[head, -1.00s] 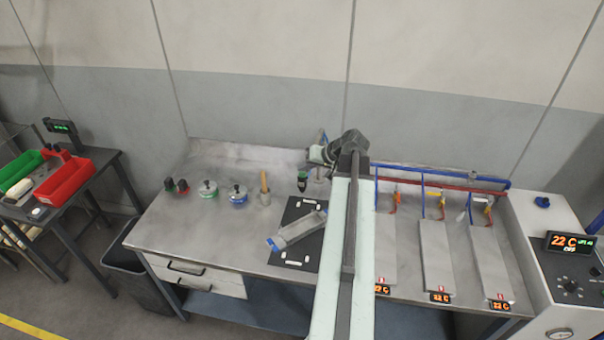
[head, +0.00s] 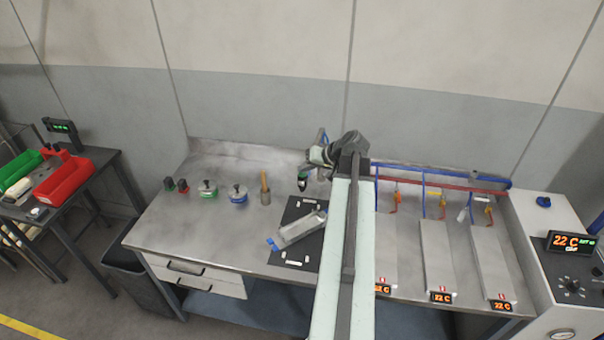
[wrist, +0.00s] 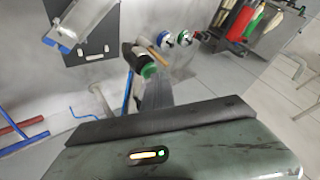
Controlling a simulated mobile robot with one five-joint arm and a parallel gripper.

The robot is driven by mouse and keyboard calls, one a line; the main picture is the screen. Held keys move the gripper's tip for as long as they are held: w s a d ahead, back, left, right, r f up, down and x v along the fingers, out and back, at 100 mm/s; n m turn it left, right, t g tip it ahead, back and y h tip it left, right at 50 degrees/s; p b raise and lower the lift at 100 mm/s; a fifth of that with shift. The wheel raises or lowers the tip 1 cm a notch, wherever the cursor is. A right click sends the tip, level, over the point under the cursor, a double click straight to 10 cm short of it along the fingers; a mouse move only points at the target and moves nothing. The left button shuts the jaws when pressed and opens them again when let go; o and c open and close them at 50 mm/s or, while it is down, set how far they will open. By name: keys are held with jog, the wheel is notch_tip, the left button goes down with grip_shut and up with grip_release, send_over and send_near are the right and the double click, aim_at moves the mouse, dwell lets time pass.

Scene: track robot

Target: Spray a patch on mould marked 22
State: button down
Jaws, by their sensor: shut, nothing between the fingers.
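Three long grey moulds (head: 437,255) lie side by side on the right of the bench. Each has a small orange display at its front end that seems to read 22 C, and a red tag too small to read. My arm hides part of the left mould. A dark bottle with a green band (head: 303,182) is near my gripper (head: 315,157) at the back of the bench. It also shows in the wrist view (wrist: 140,62), just past my fingers (wrist: 153,90). My gripper is shut and empty. I cannot tell whether it touches the bottle.
A grey bar with blue ends (head: 300,230) lies on a black mat (head: 282,254). Two tins (head: 238,195), two small dark pots and a wooden-handled brush (head: 265,188) stand left. Blue and red pipes run behind the moulds. A control panel (head: 573,243) is right.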

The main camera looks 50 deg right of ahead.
aim_at(305, 174)
jog(key=shift+r, duration=0.1)
dwell(0.3)
jog(key=shift+r+p, duration=0.35)
jog(key=shift+p, duration=0.1)
notch_tip(305, 174, up, 6)
jog(key=p, duration=0.6)
dwell(2.2)
notch_tip(305, 174, down, 6)
jog(key=b, duration=0.6)
dwell(0.3)
dwell(1.9)
